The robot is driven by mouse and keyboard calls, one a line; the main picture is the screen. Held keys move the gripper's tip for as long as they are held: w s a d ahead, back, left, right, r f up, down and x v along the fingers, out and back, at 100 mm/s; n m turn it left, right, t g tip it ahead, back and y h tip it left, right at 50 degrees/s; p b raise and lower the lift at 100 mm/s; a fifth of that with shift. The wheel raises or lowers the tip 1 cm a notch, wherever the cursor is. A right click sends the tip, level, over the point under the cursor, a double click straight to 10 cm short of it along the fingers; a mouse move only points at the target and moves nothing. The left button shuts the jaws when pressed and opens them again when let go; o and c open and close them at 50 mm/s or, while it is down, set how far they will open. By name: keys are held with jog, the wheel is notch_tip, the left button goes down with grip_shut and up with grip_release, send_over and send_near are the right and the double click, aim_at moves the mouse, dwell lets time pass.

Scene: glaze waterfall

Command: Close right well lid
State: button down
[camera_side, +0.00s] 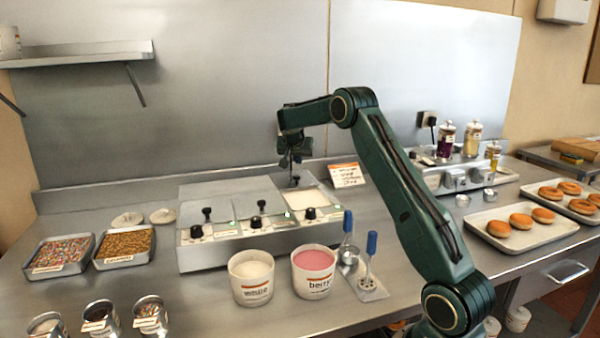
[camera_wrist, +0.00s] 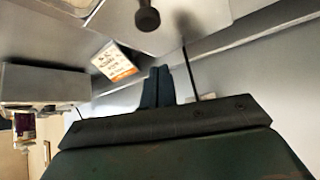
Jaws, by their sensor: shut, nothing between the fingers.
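The three-well warmer (camera_side: 215,255) stands on the counter in the side view. Its right well (camera_side: 306,199) is uncovered at the front and shows pale cream contents. The right lid's black knob (camera_side: 296,181) is at the back of that well, just below my gripper (camera_side: 290,163). A dark knob (camera_wrist: 147,18) on a grey lid surface (camera_wrist: 185,14) shows at the top of the wrist view. My gripper's fingers (camera_wrist: 157,86) are together and empty, apart from the knob. The left and middle wells are covered, with knobs (camera_side: 207,214) and (camera_side: 262,206) upright.
A label card (camera_side: 346,175) stands behind the warmer's right end; it also shows in the wrist view (camera_wrist: 116,62). White (camera_side: 251,278) and pink (camera_side: 314,271) tubs stand in front. The metal back wall (camera_side: 150,120) is close behind my gripper.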

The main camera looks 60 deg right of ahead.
jog(key=x, duration=0.4)
jog(key=shift+s+a+f, duration=0.1)
jog(key=shift+s+a, duration=0.1)
jog(key=shift+a, duration=0.45)
jog(key=shift+s+a+f, duration=0.1)
jog(key=shift+s+a, duration=0.1)
jog(key=shift+a, duration=0.45)
jog(key=shift+s+a+f, duration=0.1)
jog(key=shift+s+a, duration=0.1)
jog(key=shift+a, duration=0.45)
jog(key=shift+s, duration=0.1)
jog(key=s+a, duration=1.1)
jog(key=shift+f, duration=0.15)
